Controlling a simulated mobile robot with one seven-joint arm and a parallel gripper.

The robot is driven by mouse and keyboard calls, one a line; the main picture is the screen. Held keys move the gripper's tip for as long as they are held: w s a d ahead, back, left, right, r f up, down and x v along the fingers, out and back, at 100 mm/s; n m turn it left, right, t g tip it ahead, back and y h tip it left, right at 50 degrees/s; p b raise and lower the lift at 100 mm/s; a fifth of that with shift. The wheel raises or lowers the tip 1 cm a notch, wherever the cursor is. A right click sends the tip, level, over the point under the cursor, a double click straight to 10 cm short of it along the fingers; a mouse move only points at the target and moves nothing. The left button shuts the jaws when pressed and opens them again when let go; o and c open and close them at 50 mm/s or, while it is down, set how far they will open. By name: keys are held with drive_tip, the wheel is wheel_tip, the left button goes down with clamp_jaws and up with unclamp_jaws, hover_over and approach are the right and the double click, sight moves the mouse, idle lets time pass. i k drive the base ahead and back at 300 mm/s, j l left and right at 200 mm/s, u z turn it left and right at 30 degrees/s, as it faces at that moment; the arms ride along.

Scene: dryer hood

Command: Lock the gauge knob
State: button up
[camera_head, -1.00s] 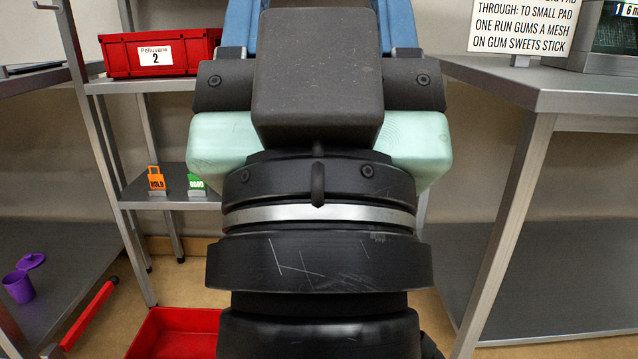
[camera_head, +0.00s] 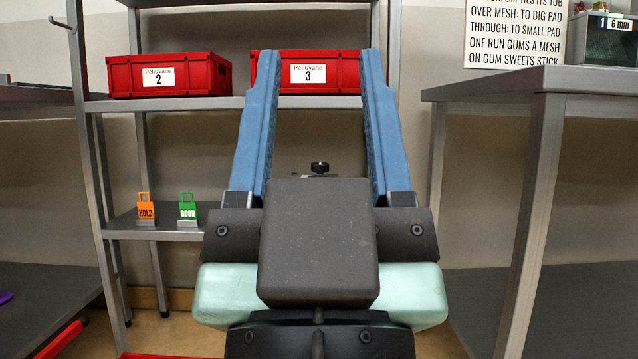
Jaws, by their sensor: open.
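My gripper (camera_head: 318,62) is open, its two blue fingers pointing up and away with a wide gap between them. A small black knob (camera_head: 320,168) with a ridged edge shows low between the fingers, just above my dark gripper body. I take it to be the gauge knob. What it is mounted on is mostly hidden behind my gripper body, with only a thin metallic bit showing beside it. The knob is apart from both fingers in the picture. I cannot tell whether it is locked.
A rack holds a red bin marked 2 (camera_head: 190,78) and one marked 3 (camera_head: 335,75) on its upper shelf. Below stand an orange HOLD tag (camera_head: 145,208) and a green GOOD tag (camera_head: 187,208). A grey bench (camera_head: 560,98) stands at right. A red tray lies low at left.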

sight(319, 167)
drive_tip(key=l+u, duration=0.5)
drive_tip(key=l, duration=0.8)
drive_tip(key=l+u, duration=0.25)
drive_tip(key=l, duration=0.4)
drive_tip(key=k+l+u, duration=0.1)
drive_tip(key=l+u, duration=0.15)
drive_tip(key=l, duration=0.4)
